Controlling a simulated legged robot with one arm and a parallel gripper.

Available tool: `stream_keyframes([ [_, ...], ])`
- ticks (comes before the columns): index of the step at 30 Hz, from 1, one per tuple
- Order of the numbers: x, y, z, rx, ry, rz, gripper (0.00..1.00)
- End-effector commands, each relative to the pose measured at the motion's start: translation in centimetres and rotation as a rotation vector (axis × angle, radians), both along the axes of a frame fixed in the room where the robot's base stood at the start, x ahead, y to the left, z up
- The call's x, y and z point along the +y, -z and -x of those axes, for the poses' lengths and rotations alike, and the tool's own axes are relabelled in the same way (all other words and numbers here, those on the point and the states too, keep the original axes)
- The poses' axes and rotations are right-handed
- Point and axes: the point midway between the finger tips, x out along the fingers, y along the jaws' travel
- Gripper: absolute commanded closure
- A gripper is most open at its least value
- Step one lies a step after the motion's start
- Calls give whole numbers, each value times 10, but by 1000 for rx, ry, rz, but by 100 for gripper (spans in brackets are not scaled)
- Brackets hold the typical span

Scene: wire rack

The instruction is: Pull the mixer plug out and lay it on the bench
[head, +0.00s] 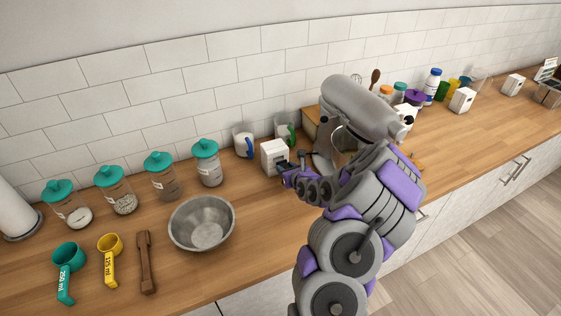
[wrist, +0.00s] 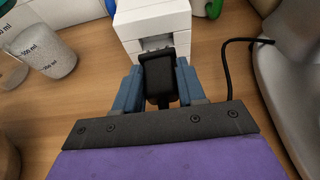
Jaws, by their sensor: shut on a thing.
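A black mixer plug (wrist: 158,80) sits between my gripper's two blue-grey fingers (wrist: 158,90) in the wrist view, and the fingers are shut on it. The plug's far end meets the front of a white socket box (wrist: 155,22); I cannot tell how deep it sits. In the head view my gripper (head: 284,172) is at the front of the same white box (head: 274,156). The grey stand mixer (head: 358,105) stands right of it, partly hidden by my arm. A black cord (wrist: 226,62) shows beside the mixer in the wrist view.
The wooden bench (head: 105,215) has bare patches around a metal bowl (head: 201,222). Jars with teal lids, such as this one (head: 207,162), stand along the wall. Measuring cups and a wooden tool (head: 146,262) lie in front. Measuring jugs (head: 244,142) stand behind the white box.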

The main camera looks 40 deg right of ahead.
Motion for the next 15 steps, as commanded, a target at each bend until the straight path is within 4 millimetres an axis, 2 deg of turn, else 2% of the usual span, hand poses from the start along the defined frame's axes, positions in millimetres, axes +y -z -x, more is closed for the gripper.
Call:
stream_keyframes([
  [15, 3, -2, 14, 1, 2, -2, 100],
])
